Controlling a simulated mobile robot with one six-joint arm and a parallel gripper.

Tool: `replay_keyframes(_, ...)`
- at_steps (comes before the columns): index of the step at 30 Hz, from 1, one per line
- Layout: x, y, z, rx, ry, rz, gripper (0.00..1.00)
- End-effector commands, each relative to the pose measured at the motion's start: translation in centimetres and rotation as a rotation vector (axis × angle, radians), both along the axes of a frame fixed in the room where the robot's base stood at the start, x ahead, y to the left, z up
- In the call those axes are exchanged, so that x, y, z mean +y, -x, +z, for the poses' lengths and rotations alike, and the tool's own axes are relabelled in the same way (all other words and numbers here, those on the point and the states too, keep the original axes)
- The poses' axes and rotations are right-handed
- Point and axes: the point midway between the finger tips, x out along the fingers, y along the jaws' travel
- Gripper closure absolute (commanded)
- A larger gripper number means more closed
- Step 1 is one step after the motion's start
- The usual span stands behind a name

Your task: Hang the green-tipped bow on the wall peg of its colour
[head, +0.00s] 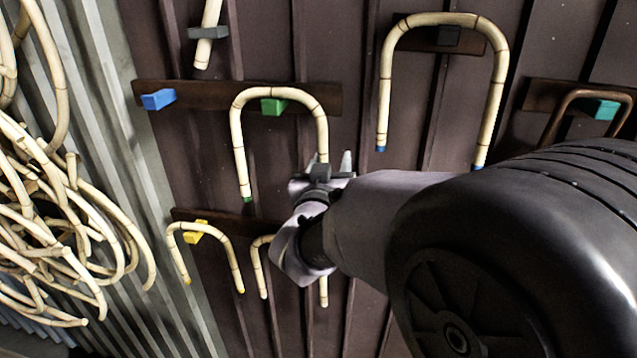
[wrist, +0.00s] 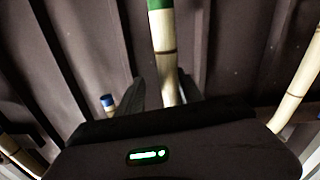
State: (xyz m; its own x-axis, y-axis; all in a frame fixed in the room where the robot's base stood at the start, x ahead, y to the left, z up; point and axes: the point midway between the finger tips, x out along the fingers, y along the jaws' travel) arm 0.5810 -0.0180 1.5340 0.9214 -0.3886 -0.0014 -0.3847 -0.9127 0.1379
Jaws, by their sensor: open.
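The green-tipped bow (head: 238,135) is an upside-down U of pale rattan. It hangs over the green peg (head: 272,106) on the dark wall, and its left green tip shows below. My gripper (head: 324,168) is at the bow's right leg, which covers or hides that leg's lower end in the head view. In the wrist view the bow's leg (wrist: 164,55) stands between the open fingers (wrist: 162,95), with its green tip at the top edge. I cannot tell whether the fingers touch it.
A blue peg (head: 158,99) is bare to the left. A yellow-tipped bow (head: 178,252) hangs by the yellow peg (head: 196,231) below. A teal peg (head: 606,109) holds a brown bow. Loose rattan (head: 70,220) crowds the left.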

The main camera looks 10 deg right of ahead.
Motion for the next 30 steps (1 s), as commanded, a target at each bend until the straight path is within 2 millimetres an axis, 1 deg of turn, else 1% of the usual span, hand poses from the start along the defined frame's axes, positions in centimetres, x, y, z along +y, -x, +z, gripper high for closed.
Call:
replay_keyframes(1,0.5,1.0,-0.2,-0.001,-0.002,0.003,0.57)
replay_keyframes(8,2.7,6.2,-0.1,-0.002,0.000,0.005,0.57)
replay_keyframes(12,4.2,9.5,-0.1,-0.002,0.000,0.005,0.57)
replay_keyframes(15,5.0,11.5,-0.1,0.000,-0.001,0.004,0.57)
replay_keyframes(18,5.5,12.8,-0.1,0.000,-0.001,0.003,0.57)
replay_keyframes(21,5.7,13.5,-0.1,0.001,0.000,0.001,0.57)
replay_keyframes(30,5.7,13.6,0.0,0.001,0.000,0.000,0.57)
